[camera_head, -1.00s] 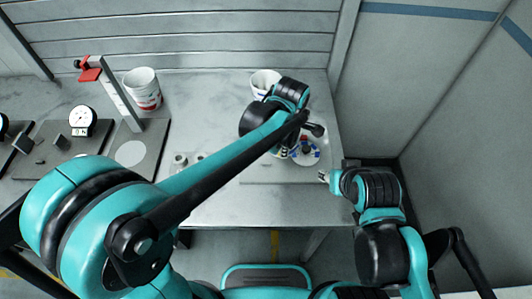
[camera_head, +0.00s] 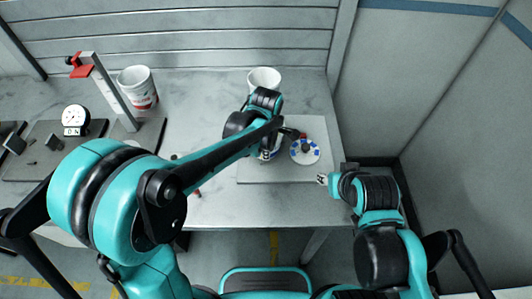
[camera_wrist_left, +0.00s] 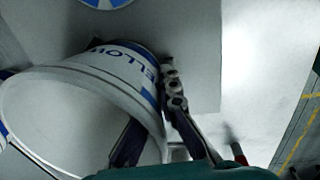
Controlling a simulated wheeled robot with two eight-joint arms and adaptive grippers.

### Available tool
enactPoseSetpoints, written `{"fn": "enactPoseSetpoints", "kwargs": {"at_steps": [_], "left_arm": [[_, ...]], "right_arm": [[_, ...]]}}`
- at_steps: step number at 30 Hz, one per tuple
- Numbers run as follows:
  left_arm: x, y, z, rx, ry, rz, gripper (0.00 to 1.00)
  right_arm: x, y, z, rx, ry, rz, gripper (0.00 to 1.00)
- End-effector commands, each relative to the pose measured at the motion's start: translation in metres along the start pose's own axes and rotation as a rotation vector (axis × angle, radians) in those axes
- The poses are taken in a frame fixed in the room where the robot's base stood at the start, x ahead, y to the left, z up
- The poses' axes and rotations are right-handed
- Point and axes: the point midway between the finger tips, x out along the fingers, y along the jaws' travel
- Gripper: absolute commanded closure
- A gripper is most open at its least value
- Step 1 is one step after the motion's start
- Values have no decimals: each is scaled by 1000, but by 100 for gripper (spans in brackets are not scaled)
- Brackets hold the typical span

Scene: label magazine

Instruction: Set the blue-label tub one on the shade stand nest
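A white tub with blue lettering that reads partly "ELLOW" fills the left of the left wrist view (camera_wrist_left: 85,85), its open mouth toward the camera. My left gripper (camera_wrist_left: 150,95) has one finger inside the mouth and one along the outer wall, and looks shut on the wall.
A white tub with red marks (camera_head: 138,88) stands at the back left, beside a red-topped post (camera_head: 105,90). Another white tub (camera_head: 264,80) stands at the back centre. A dial gauge (camera_head: 75,120) stands at the left. The grey board (camera_head: 290,176) has bare room in front.

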Motion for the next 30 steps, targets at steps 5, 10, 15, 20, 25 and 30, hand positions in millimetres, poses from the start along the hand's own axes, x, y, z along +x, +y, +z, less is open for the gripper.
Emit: {"fn": "enactPoseSetpoints", "kwargs": {"at_steps": [5,10,15,20,25,30], "left_arm": [[3,0,0,0,0,0,77],[3,0,0,0,0,0,74],[1,0,0,0,0,0,74],[-17,0,0,0,0,0,74],[-56,0,0,0,0,0,74],[-92,0,0,0,0,0,74]], "right_arm": [[2,0,1,0,0,0,60],[2,0,1,0,0,0,60],[1,0,0,0,0,0,60],[-6,0,-4,0,0,0,60],[-16,0,-11,0,0,0,60],[-24,0,-17,0,0,0,60]]}}
